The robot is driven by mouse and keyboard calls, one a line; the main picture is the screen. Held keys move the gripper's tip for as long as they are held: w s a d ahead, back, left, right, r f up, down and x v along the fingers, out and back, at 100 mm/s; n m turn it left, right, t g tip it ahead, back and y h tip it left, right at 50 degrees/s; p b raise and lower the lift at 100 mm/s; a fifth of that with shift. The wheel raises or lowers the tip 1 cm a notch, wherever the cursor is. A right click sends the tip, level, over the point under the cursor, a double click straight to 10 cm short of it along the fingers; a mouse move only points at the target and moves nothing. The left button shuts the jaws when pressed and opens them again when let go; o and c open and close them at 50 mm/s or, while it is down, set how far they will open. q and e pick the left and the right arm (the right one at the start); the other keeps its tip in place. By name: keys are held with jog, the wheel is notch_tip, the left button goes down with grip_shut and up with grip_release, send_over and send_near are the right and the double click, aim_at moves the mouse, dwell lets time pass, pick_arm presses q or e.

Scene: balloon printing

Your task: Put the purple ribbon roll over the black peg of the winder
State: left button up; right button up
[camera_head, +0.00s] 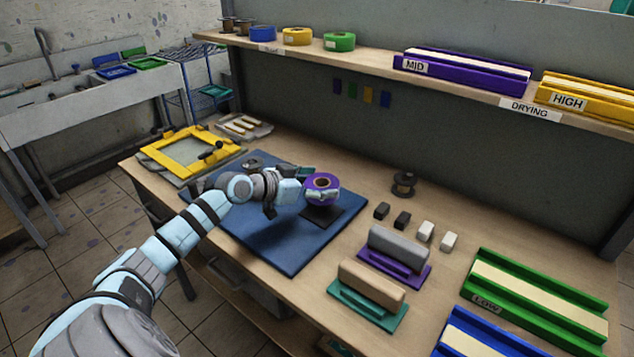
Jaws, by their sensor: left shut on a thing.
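The purple ribbon roll (333,185) is in the grasp of my left gripper (312,190), which is shut on it. The roll is held above the blue mat (300,248), with its round hole facing mostly up. A flat dark square (320,216) lies on the mat just below the roll. A dark spool-shaped thing (404,184) stands on the table to the right of the roll, apart from it; I cannot tell whether it is the winder with the black peg. My right gripper is not in view.
A yellow frame (165,160) lies at the table's left. Several small blocks (402,219), two handled tools (372,284) and a green tray (480,302) occupy the right. The shelf (370,67) above holds blue, yellow and green rolls. The mat's front part is clear.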

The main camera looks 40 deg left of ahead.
pick_arm(q)
jog(key=shift+f+b, duration=2.15)
jog(key=shift+f, duration=0.6)
jog(key=o, duration=1.5)
jog(key=shift+r, duration=0.1)
jog(key=shift+o, duration=0.2)
notch_tip(320, 180, up, 10)
